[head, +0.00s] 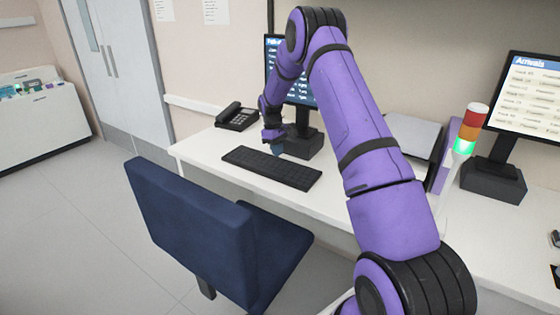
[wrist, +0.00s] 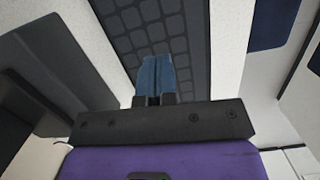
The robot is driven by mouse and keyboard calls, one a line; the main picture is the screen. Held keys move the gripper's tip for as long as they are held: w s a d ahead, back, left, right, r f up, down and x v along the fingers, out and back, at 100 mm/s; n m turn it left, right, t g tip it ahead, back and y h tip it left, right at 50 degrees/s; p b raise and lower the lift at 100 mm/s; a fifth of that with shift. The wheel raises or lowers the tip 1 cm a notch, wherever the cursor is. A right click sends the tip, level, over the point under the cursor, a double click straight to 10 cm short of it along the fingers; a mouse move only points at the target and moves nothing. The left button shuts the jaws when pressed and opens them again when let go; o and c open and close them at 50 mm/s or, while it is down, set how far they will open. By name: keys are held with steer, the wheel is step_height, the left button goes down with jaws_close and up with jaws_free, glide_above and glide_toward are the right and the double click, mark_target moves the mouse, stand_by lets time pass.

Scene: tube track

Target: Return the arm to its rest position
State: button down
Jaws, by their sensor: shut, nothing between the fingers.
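My purple arm reaches from the lower right over the desk in the head view. My gripper (head: 277,147) is at its far end, low above the back edge of a black keyboard (head: 272,169) and in front of a monitor's stand. In the wrist view the blue fingers of my gripper (wrist: 155,75) are together and empty. The keyboard (wrist: 160,30) lies beyond them there. I cannot tell whether the fingertips touch the keyboard.
A black phone (head: 237,117) stands left of the keyboard on the white desk (head: 208,150). A dark blue chair (head: 200,225) stands in front. To the right are a signal light (head: 465,145) with its green part lit and a second monitor (head: 520,95). Floor at left is clear.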

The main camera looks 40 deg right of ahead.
steer(key=s+a+r+t, duration=0.1)
steer(key=s+a+r, duration=0.25)
steer(key=r, duration=0.65)
steer(key=s+a+r+t, duration=0.15)
steer(key=a+r, duration=0.25)
steer(key=r, duration=0.6)
steer(key=s+a+r+m+t, duration=0.1)
steer(key=s+a+r, duration=0.2)
steer(key=s+r, duration=0.25)
steer(key=s+a+r+m, duration=0.1)
steer(key=s+a+r, duration=0.2)
steer(key=s+r, duration=0.25)
steer(key=s+a+t, duration=0.2)
steer(key=s+a, duration=0.2)
steer(key=s, duration=1)
steer(key=s+a+r+m+t, duration=0.1)
steer(key=s+a, duration=0.3)
steer(key=s, duration=1.1)
steer(key=shift+a+m+t+y, duration=0.3)
steer(key=shift+t, duration=0.15)
steer(key=shift+d, duration=0.1)
